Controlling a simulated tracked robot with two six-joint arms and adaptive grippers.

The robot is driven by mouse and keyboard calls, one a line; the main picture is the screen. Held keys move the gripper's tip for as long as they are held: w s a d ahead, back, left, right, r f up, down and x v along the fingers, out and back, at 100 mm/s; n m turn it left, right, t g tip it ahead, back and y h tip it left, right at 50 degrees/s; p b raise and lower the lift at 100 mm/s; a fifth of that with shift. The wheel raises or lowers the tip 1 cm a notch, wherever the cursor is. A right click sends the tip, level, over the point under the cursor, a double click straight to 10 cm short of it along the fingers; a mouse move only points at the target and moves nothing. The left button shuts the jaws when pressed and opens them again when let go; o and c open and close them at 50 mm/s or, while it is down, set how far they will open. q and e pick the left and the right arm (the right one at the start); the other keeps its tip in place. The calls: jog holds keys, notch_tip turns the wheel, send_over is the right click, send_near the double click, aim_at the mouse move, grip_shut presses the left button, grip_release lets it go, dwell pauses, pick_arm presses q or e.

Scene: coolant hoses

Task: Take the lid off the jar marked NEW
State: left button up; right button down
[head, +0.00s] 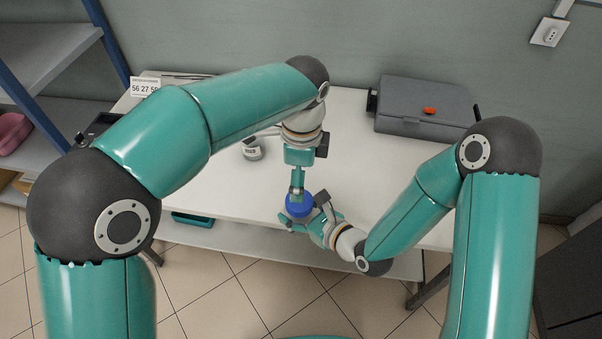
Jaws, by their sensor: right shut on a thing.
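A round blue thing (299,205), which looks like a jar's lid seen from above, is at the front edge of the white table. Any jar body under it and any NEW marking are hidden. My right gripper (307,215) comes in from the lower right and is shut on it or on the jar under it; I cannot tell which. My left gripper (297,191) points down from above, its fingertips at the blue top. I cannot tell whether they are closed on it. A small whitish jar-like object (251,150) stands further back on the table; its marking is unreadable.
The white table (350,130) has clear room in its middle. A grey case (423,108) with an orange latch stands at the back right. A card (145,87) with numbers stands at the back left. A shelf unit (50,50) is at the left.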

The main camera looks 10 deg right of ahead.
aim_at(299, 213)
pick_arm(q)
jog(key=shift+s+f, duration=0.1)
jog(key=shift+f, duration=0.3)
jog(key=shift+a+f, duration=0.1)
jog(key=shift+f, duration=3.45)
jog(key=c, duration=1.2)
jog(key=shift+r, duration=0.3)
jog(key=shift+r, duration=0.85)
jog(key=shift+r, duration=0.1)
